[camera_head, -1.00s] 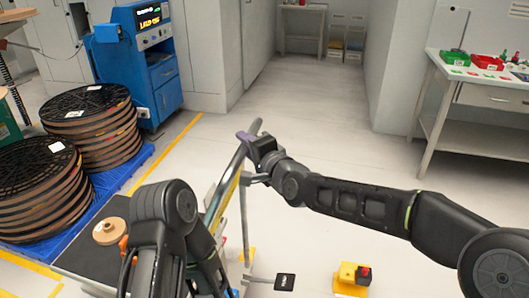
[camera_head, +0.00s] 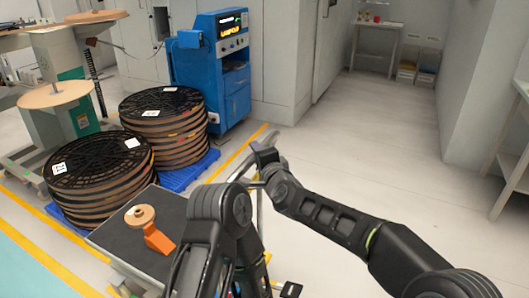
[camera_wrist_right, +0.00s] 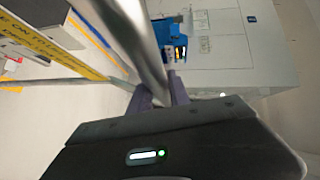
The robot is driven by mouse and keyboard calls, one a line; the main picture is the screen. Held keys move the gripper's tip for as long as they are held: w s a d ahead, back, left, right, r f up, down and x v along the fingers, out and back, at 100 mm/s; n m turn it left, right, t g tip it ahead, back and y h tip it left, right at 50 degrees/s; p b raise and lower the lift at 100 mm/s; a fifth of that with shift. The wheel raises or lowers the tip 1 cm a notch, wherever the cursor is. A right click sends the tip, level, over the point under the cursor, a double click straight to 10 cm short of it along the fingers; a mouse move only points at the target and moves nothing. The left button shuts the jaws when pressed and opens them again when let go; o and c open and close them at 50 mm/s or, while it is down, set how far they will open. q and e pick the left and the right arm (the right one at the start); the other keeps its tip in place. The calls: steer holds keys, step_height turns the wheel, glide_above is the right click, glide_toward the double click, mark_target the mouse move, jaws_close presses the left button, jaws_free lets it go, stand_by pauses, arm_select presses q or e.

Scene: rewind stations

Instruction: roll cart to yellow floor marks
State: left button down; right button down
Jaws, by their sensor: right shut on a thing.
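The cart has a dark flat deck (camera_head: 130,243) and a silver tube handle (camera_head: 261,218). It stands at lower centre-left in the head view, partly hidden behind my left arm. My right gripper (camera_head: 263,155) is shut on the upper part of the handle. In the right wrist view, its purple fingers (camera_wrist_right: 163,92) close around the silver tube (camera_wrist_right: 135,38). My left arm reaches down in front of the cart, and its gripper is hidden. A yellow floor line (camera_head: 236,158) runs past the pallet; more yellow lines (camera_head: 38,262) lie at left.
A tan spool (camera_head: 140,215) and an orange piece (camera_head: 158,239) lie on the deck. Stacked black-topped reels (camera_head: 98,180) stand on a blue pallet (camera_head: 200,170) beyond the cart. A blue cabinet (camera_head: 222,80) stands behind. The floor at centre right is open.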

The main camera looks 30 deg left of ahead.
steer(key=shift+w, duration=0.1)
stand_by(0.3)
steer(key=c, duration=1.2)
jaws_free()
steer(key=shift+c, duration=0.2)
steer(key=shift+d, duration=0.1)
steer(key=b+v, duration=0.1)
steer(key=v, duration=0.6)
steer(key=shift+s+d+b, duration=0.2)
steer(key=shift+s+b, duration=0.1)
steer(key=shift+b, duration=0.05)
